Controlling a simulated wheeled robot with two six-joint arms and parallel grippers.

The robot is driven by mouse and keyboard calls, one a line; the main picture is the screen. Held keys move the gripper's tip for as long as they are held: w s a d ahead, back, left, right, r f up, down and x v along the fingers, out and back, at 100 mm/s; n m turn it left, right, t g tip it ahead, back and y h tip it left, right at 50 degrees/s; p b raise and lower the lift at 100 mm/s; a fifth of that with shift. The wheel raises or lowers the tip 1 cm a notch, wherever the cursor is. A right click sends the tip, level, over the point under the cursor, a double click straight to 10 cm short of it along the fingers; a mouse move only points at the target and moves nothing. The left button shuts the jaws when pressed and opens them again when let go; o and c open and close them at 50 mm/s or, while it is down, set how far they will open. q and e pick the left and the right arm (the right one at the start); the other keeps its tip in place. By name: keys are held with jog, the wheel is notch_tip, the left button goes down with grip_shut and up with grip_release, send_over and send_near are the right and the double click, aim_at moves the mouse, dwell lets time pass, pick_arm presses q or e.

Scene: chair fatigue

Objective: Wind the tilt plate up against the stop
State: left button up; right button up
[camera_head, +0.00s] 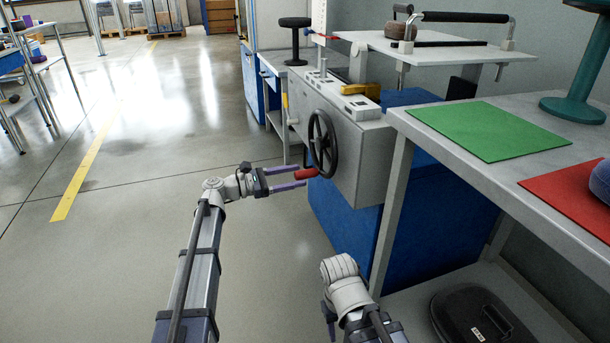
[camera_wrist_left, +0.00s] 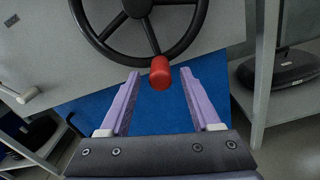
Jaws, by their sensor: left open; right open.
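A black handwheel (camera_head: 322,144) with a red handle (camera_head: 306,174) is mounted on the side of a grey machine box (camera_head: 357,150). My left gripper (camera_head: 304,177) is open, its purple fingers reaching to the red handle. In the left wrist view the red handle (camera_wrist_left: 160,73) lies between the open fingertips (camera_wrist_left: 160,80), with a gap on both sides. The white tilt plate (camera_head: 440,48) is on top of the machine, with a black bar and a brown object on it. My right arm (camera_head: 348,290) is at the lower middle; its fingers are hidden.
A grey workbench (camera_head: 480,101) on the right carries a green mat (camera_head: 488,131), a red mat (camera_head: 575,200) and a teal stand (camera_head: 572,107). A black case (camera_head: 482,318) sits on its lower shelf.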

aim_at(318, 172)
pick_arm(q)
jog(key=shift+x, duration=1.85)
grip_shut()
